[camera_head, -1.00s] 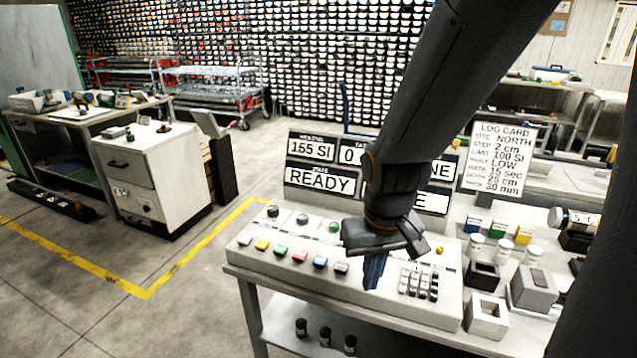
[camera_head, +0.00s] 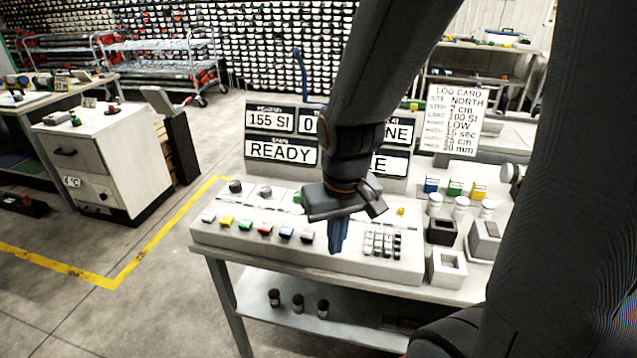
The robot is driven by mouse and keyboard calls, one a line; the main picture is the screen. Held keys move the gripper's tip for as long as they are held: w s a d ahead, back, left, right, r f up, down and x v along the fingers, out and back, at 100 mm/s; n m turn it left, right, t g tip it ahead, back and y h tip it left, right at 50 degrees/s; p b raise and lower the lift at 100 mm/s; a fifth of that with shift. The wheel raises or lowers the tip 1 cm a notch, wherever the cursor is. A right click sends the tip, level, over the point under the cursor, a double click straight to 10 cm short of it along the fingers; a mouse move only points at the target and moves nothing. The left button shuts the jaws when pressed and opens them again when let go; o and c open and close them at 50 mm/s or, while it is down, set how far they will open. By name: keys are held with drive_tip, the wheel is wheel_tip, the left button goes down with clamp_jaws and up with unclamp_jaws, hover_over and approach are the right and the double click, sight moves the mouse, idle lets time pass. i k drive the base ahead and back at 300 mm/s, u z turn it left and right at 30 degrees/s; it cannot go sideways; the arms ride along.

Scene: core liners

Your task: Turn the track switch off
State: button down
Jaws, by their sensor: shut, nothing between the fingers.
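My gripper (camera_head: 338,248) points down over the white control console (camera_head: 215,238), with its fingers closed together and empty. It hangs between the row of coloured buttons (camera_head: 265,229) and the keypad (camera_head: 382,240). Whether the fingertips touch the console is unclear. Dark, grey and green knobs or buttons (camera_head: 265,192) sit along the console's back left. A yellow button (camera_head: 400,211) is at its right. No label that I can read marks the track switch, so I cannot tell which control it is. My gripper and arm hide part of the console and display.
A display board (camera_head: 282,152) reading "155 SI" and "READY" stands behind the console. A log card (camera_head: 452,118), jars (camera_head: 461,207) and open blocks (camera_head: 447,266) are at the right.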

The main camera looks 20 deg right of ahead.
sight(235, 186)
drive_tip(key=u, duration=0.45)
drive_tip(key=k, duration=0.5)
drive_tip(key=u, duration=0.75)
drive_tip(key=i, duration=0.95)
drive_tip(key=z, duration=1.15)
drive_tip(key=i, duration=0.55)
drive_tip(key=z, duration=0.5)
